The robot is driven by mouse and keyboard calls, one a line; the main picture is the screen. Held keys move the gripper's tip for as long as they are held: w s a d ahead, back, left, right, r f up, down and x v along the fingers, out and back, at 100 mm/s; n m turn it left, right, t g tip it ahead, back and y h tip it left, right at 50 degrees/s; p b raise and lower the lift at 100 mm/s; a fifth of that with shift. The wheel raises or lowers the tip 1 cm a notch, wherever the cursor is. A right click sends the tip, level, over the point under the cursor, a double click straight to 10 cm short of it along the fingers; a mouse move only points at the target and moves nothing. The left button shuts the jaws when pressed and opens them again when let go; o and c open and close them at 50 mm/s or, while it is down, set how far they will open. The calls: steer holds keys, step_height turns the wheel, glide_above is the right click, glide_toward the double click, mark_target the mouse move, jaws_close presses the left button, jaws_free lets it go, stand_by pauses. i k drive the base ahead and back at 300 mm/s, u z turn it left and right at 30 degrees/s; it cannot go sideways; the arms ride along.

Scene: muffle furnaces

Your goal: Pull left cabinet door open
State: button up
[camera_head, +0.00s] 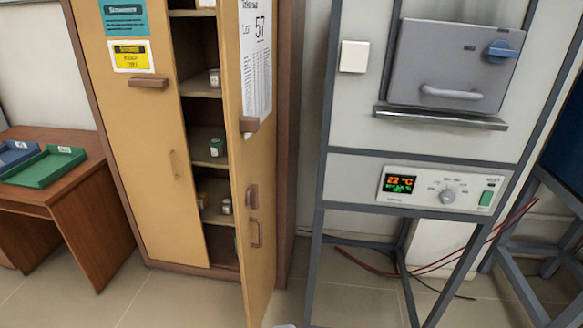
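A tall yellow-tan wooden cabinet with a brown frame stands left of centre. Its left door (150,160) is closed and has a brown handle (148,82) below a teal label and a yellow label. The right door (262,180) stands open toward me and carries a paper sheet and brown handles. Between the doors, shelves (200,87) with several small jars show. My gripper is not recognisable in view; a small pale shape at the bottom edge is too cut off to identify.
A brown desk (85,200) with a green tray (45,167) and a blue tray (14,155) stands at the left. A grey muffle furnace (455,65) on a metal frame stands at the right, with red cables behind it. Tiled floor (165,300) is clear before the left door.

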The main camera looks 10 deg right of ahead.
mark_target(122, 41)
steer(key=z, duration=0.1)
steer(key=i, duration=1)
steer(key=u, duration=0.1)
